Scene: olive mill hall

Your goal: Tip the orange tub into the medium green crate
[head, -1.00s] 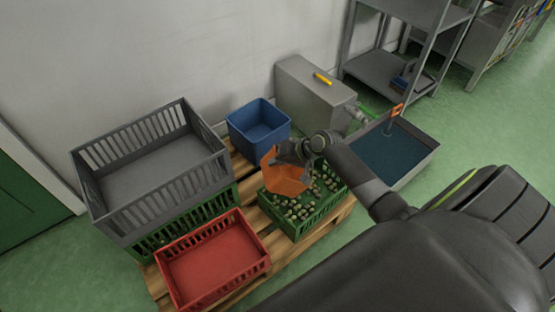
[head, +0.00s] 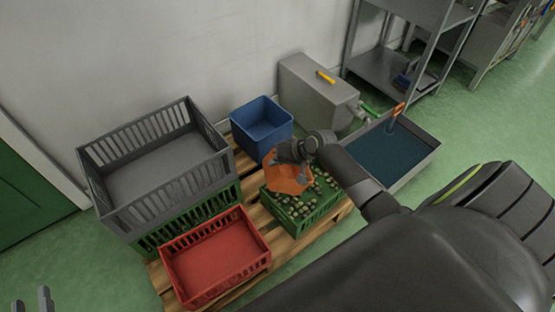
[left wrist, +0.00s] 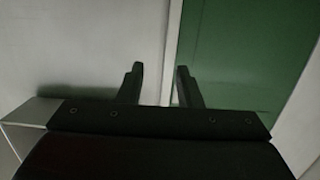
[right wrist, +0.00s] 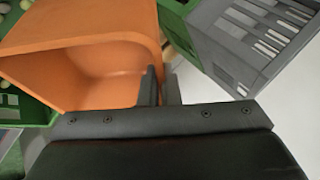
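The orange tub (head: 287,179) is held tilted above the green crate (head: 306,222), which has many olives in it. My right gripper (head: 283,160) is shut on the tub's wall. In the right wrist view the tub (right wrist: 95,75) shows a bare inside, with its wall between my fingers (right wrist: 160,85). The tub hides part of the crate and its olives. A second green crate (head: 160,238) stands beneath a large grey crate. My left gripper (head: 31,303) is empty at the lower left; its fingers stand apart in the left wrist view (left wrist: 160,85).
A wooden pallet (head: 280,238) bears the crates. The grey crate (head: 205,165) and a red crate (head: 217,279) are to the left. A blue bin (head: 262,137) stands behind the tub. A grey machine (head: 318,95) and a basin of dark liquid (head: 395,155) are further right.

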